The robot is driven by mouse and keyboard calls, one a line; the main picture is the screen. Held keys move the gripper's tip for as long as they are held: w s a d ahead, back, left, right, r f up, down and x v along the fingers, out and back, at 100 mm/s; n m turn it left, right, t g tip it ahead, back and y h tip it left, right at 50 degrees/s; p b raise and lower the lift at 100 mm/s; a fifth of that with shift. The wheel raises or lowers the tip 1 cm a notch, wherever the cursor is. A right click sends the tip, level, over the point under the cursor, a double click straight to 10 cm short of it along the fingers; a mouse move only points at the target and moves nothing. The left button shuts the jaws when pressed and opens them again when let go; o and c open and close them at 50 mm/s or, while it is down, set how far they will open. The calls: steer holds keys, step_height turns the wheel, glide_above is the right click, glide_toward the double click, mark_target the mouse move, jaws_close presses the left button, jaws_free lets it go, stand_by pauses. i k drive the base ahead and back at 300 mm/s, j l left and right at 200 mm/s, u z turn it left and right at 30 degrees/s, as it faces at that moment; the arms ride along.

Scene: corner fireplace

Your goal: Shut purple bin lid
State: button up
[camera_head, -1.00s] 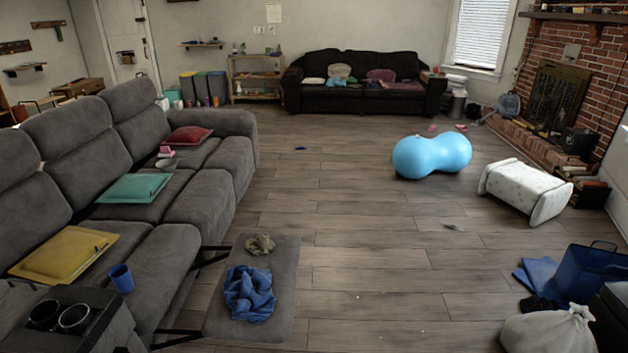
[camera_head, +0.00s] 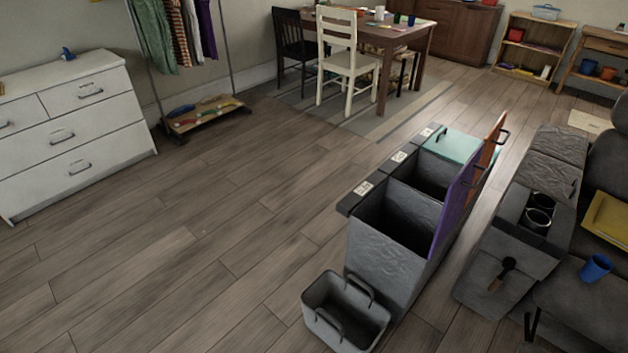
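The purple lid (camera_head: 454,204) stands raised, nearly upright, on the right side of a grey bin unit (camera_head: 385,262). The nearest compartment, beside the purple lid, is open at the top and dark inside. An orange lid (camera_head: 494,136) also stands raised behind the purple one, by the middle compartment, which is open too. A teal lid (camera_head: 452,143) lies flat over the farthest compartment. My gripper is not in view.
A small grey handled bin (camera_head: 345,315) stands on the floor in front of the unit. The grey sofa (camera_head: 515,240) with cup holders is close on the right. A white dresser (camera_head: 75,125) is at left; open floor lies between.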

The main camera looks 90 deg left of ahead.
mark_target(458, 188)
steer(key=u, duration=2.15)
steer(key=i+l, duration=0.15)
steer(key=i, duration=0.3)
steer(key=i+l, duration=0.2)
steer(key=i, duration=0.25)
steer(key=i+l+u, duration=0.1)
steer(key=i, duration=0.35)
